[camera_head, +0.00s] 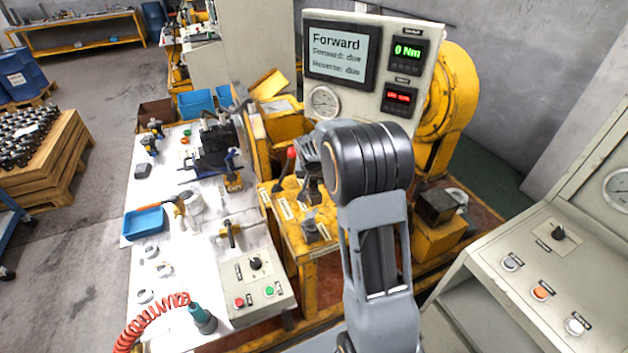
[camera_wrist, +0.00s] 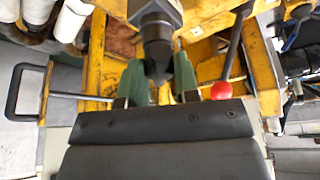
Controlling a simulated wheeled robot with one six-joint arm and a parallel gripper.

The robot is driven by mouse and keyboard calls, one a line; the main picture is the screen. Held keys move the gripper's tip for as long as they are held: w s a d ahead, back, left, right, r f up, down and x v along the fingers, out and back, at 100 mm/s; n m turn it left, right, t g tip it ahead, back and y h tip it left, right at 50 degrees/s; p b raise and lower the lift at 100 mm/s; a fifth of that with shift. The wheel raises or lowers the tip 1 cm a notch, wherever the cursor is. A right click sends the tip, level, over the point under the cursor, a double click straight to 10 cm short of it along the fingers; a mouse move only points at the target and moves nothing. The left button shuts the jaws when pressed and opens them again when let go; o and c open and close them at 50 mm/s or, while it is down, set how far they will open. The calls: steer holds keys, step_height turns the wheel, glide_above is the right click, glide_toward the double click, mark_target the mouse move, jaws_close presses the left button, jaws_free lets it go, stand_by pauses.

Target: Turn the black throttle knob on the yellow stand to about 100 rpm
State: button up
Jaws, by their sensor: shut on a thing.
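The yellow stand (camera_head: 302,258) is in the middle of the head view, left of my arm. In the wrist view, a dark throttle knob (camera_wrist: 157,35) with a narrow tip lies between the green fingers of my gripper (camera_wrist: 158,76). My gripper is shut on it. In the head view, my arm covers most of the gripper and the held knob. A dark grey fitting (camera_head: 311,224) stands on the front of the stand. A lever with a red ball (camera_head: 291,153) rises close beside my gripper; the ball also shows in the wrist view (camera_wrist: 221,90).
The panel screen (camera_head: 340,55) reads "Forward", with forward and reverse due. The green display (camera_head: 407,51) reads 0 Nm; the red display (camera_head: 398,98) is too small to read. A tool-covered white table (camera_head: 205,262) is left; a grey console (camera_head: 530,265) is right.

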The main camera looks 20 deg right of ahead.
steer(key=m+b, duration=0.1)
steer(key=b, duration=0.1)
steer(key=m+b, duration=0.1)
steer(key=shift+f+h+b, duration=0.35)
steer(key=shift+h, duration=0.05)
steer(key=m+g+b, duration=0.1)
steer(key=m+b, duration=0.2)
steer(key=shift+w+r+h, duration=0.1)
steer(key=shift+h, duration=0.3)
steer(key=m+g+b, duration=0.1)
steer(key=m, duration=0.2)
steer(key=shift+r+h+b, duration=0.15)
steer(key=shift+h+b, duration=0.15)
steer(key=shift+b, duration=0.05)
steer(key=shift+r+m+g, duration=0.1)
steer(key=shift+m+g, duration=0.8)
steer(key=shift+m, duration=1.1)
steer(key=o, duration=1)
steer(key=shift+c, duration=0.2)
steer(key=shift+a, duration=0.1)
